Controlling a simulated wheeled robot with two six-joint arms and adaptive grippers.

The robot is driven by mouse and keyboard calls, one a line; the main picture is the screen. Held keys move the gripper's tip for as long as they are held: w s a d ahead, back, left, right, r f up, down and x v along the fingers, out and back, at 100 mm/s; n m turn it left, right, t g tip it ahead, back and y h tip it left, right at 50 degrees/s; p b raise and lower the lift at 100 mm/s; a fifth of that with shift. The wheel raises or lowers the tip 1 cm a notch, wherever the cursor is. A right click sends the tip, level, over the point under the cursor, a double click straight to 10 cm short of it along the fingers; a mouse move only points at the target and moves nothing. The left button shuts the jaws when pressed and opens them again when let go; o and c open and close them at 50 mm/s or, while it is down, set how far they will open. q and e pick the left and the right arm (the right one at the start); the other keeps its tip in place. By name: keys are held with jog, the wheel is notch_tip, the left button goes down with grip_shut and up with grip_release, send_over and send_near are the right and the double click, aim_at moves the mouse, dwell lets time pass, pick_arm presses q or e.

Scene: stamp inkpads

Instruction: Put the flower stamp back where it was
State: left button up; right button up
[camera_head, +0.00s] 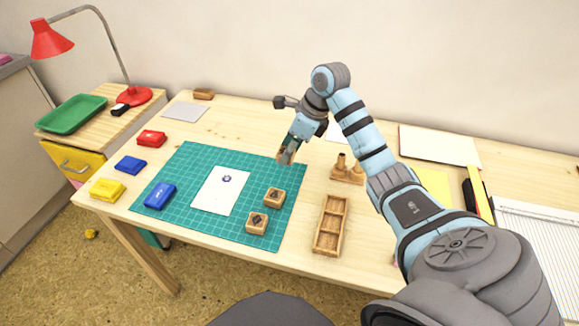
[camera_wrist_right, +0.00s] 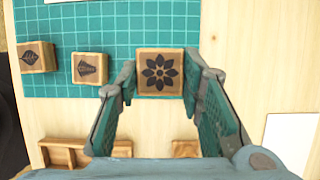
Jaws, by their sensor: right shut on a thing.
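My right gripper (camera_head: 287,150) is shut on the flower stamp, a small wooden block. In the right wrist view the flower stamp (camera_wrist_right: 160,72) sits between the fingertips, its dark flower design facing the camera. In the head view the gripper is near the back right corner of the green cutting mat (camera_head: 183,206). Two other wooden stamps, one at the back (camera_head: 274,197) and one nearer (camera_head: 257,222), stand on the mat's right side. A wooden tray (camera_head: 316,240) with several compartments lies right of the mat and looks empty. My left gripper is not in view.
White paper (camera_head: 215,195) with a small blue print (camera_head: 227,179) lies on the mat. A blue inkpad (camera_head: 160,196) is on the mat; red (camera_head: 151,138), blue (camera_head: 130,165) and yellow (camera_head: 107,190) pads are at left. A wooden holder (camera_head: 347,172) stands behind the tray.

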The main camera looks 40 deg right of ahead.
aim_at(289, 176)
notch_tip(289, 176, down, 6)
jog(key=shift+s+a+r+b, duration=0.1)
jog(key=shift+r+b, duration=0.15)
jog(key=shift+b, duration=0.3)
jog(key=shift+f, duration=0.1)
jog(key=shift+f, duration=0.15)
jog(key=o, duration=1)
jog(key=shift+c, duration=0.2)
jog(key=shift+r, duration=0.3)
jog(key=p+v, duration=0.2)
jog(key=v, duration=0.9)
jog(key=shift+r+p, duration=0.35)
